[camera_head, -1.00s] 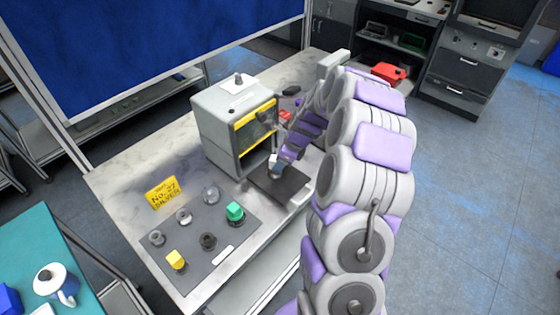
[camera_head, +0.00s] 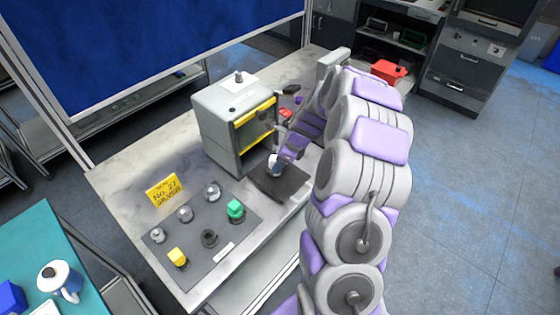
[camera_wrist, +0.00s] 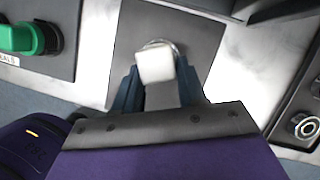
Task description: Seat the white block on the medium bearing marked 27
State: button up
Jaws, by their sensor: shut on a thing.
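My gripper (camera_wrist: 160,90) is shut on the white block (camera_wrist: 155,65), which sits between the fingertips in the wrist view. A round silver rim (camera_wrist: 174,46) shows just beyond the block; I cannot tell whether they touch. In the head view my gripper (camera_head: 274,166) is over the small dark pad (camera_head: 292,187) in front of the grey machine. Three silver bearings, (camera_head: 158,236), (camera_head: 185,214) and (camera_head: 212,192), stand on the dark mat (camera_head: 200,262) at left. Their markings are too small to read. A yellow sign (camera_head: 164,191) reads No. 27 SILVER.
The grey machine (camera_head: 222,120) with a yellow-edged front stands behind the pad. Bare table lies left of the machine.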

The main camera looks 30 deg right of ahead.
jog(key=shift+f+p, duration=0.25)
jog(key=shift+p, duration=0.1)
dwell(0.3)
jog(key=o, duration=1.6)
jog(key=shift+c, duration=0.2)
jog(key=shift+r, duration=0.1)
notch_tip(320, 180, up, 7)
jog(key=p, duration=0.6)
jog(key=shift+r+p, duration=0.2)
jog(key=shift+p, duration=0.15)
jog(key=shift+f, duration=0.1)
